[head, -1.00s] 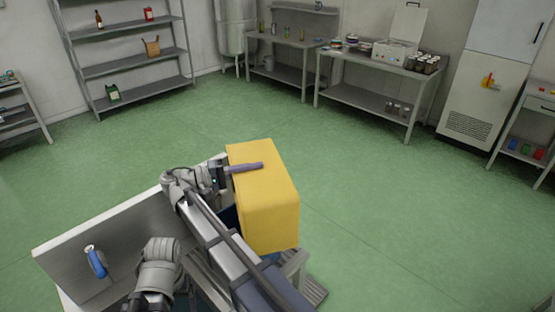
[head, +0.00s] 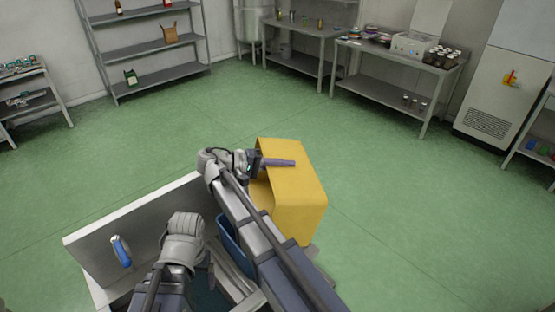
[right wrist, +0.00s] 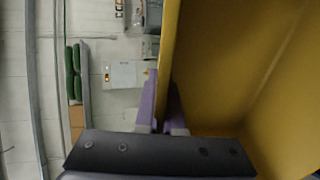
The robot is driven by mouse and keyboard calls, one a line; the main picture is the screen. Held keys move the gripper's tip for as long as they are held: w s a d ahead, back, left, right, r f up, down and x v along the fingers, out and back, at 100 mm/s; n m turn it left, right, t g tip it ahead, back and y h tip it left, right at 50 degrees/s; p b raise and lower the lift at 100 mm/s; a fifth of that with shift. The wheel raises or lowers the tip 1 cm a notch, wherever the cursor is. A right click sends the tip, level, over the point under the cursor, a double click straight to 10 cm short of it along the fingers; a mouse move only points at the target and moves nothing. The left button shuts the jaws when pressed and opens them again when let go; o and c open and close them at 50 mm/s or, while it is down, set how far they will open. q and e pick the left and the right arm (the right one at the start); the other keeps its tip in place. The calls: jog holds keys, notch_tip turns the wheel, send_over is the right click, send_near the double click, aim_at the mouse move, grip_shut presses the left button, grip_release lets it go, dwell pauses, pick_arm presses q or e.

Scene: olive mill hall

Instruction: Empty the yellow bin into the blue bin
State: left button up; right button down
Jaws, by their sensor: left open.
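The yellow bin (head: 300,200) is tipped on its side, with its mouth toward the lower left. The blue bin (head: 230,245) shows only in part, below and left of the yellow bin's mouth; my right arm hides most of it. My right gripper (head: 276,162) is shut on the yellow bin's wall. In the right wrist view its two fingers (right wrist: 163,105) pinch the wall, with bare yellow surface (right wrist: 235,70) beside them. My left gripper (head: 200,272) is low in the head view, left of the right arm, holding nothing visible; its fingers are mostly hidden.
Shelves (head: 150,45), a worktable (head: 385,85) with jars and a white fridge-like cabinet (head: 505,85) line the back. The green floor (head: 420,210) is clear around the bins.

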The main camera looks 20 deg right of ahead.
jog(key=d+p, duration=0.1)
jog(key=d+y+p, duration=0.1)
jog(key=d+r+p, duration=0.1)
jog(key=shift+s+d+r+y+p, duration=0.1)
jog(key=shift+s+y+p, duration=0.15)
jog(key=shift+y+p, duration=0.15)
jog(key=d+y+p, duration=0.1)
jog(key=d+f+y+p, duration=0.1)
jog(key=d+p, duration=0.1)
jog(key=d+t+y+p, duration=0.1)
jog(key=d+y+p, duration=0.1)
jog(key=shift+s+d+f, duration=0.15)
jog(key=shift+s+f, duration=0.05)
jog(key=shift+s, duration=0.2)
notch_tip(320, 180, down, 13)
jog(key=d+t+y+b, duration=0.1)
jog(key=d+y+b, duration=0.1)
jog(key=y+b, duration=0.55)
jog(key=shift+y, duration=0.95)
notch_tip(320, 180, up, 5)
jog(key=p, duration=0.7)
jog(key=shift+r, duration=0.15)
